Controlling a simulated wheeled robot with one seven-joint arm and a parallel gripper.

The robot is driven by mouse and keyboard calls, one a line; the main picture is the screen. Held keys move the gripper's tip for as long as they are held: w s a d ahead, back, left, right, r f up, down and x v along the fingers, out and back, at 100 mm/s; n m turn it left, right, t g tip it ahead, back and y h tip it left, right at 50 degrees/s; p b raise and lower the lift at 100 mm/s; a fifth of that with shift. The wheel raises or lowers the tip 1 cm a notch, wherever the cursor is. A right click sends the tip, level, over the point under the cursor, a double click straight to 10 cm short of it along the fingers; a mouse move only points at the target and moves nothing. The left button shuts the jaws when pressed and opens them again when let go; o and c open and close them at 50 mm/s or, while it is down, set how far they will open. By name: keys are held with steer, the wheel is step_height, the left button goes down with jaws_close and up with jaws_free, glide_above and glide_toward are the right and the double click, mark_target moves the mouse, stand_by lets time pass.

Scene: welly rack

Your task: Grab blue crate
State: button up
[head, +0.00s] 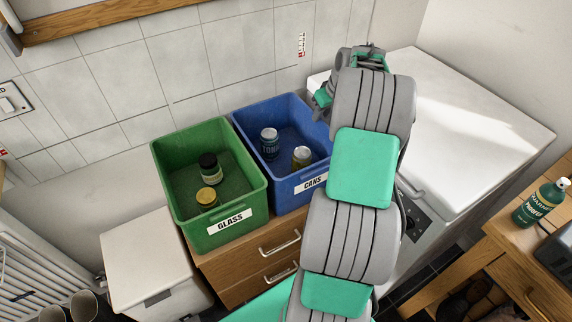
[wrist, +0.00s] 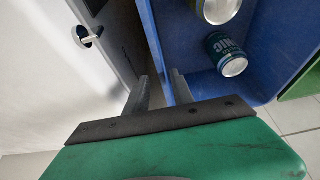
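The blue crate (head: 262,112) stands on a wooden drawer unit, with a "CANS" label on its front. In the wrist view the blue crate (wrist: 272,70) fills the right side. A dark tonic can (head: 269,143) and a can with a yellowish top (head: 301,157) are inside it; the tonic can also shows in the wrist view (wrist: 227,55). My gripper (wrist: 159,84) is open at the crate's right side wall. One finger is outside the wall and the other on the crate's inner side, with a gap visible between them. In the head view my arm hides the fingertips.
A green crate (head: 168,160) labelled "GLASS", holding two containers, stands close on the left. A white chest-like appliance (head: 475,125) is on the right, leaving a narrow gap beside the blue crate.

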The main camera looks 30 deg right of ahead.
steer(key=x, duration=0.6)
steer(key=shift+w+a+p, duration=0.25)
steer(key=shift+a+p, duration=0.05)
steer(key=shift+f, duration=0.15)
steer(key=shift+c, duration=0.3)
jaws_close()
stand_by(0.4)
